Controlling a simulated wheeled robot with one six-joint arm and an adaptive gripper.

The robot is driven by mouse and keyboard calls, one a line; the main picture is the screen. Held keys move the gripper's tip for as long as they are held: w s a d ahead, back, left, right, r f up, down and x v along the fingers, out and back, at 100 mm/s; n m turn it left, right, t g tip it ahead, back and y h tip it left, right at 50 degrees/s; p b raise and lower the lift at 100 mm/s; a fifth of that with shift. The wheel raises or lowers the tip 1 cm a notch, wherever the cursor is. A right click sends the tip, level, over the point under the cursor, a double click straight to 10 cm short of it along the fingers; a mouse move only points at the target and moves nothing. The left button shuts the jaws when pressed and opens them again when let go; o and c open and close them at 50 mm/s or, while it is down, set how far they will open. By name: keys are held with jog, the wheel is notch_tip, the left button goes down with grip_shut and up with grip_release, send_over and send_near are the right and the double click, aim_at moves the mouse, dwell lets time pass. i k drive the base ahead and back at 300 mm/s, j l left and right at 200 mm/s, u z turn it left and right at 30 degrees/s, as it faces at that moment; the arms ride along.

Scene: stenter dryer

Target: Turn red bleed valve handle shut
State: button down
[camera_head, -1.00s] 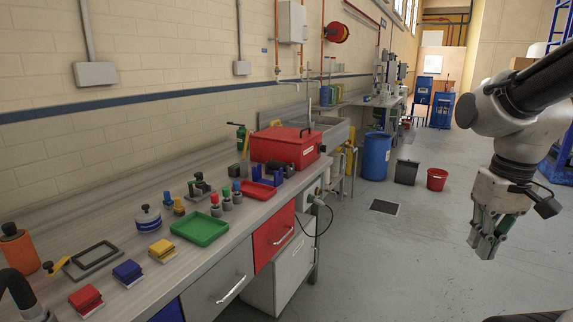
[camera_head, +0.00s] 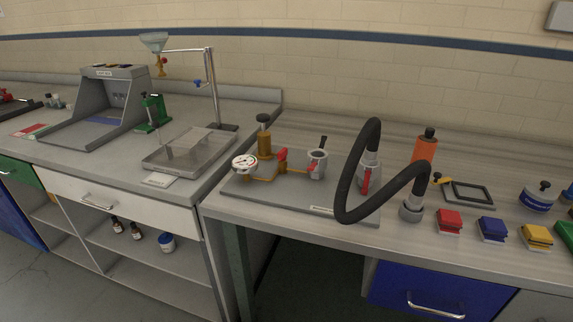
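A grey plate (camera_head: 270,191) on the bench carries a small pipe assembly with a white-faced gauge (camera_head: 244,164) and a brass valve body (camera_head: 264,143) with a dark round top. A red handle (camera_head: 282,155) sits on the brass pipe right of the brass body. A second red handle (camera_head: 365,181) hangs on the grey fitting by the thick black hose. No label shows which one is the bleed valve handle. A grey cup-like fitting (camera_head: 317,160) with a red part stands between them. My gripper is out of view.
The black hose (camera_head: 374,147) loops up over the plate's right end. Right of it are an orange bottle (camera_head: 426,146) and red, blue and yellow blocks (camera_head: 448,222).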

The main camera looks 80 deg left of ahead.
aim_at(282, 155)
jog(key=u, duration=2.6)
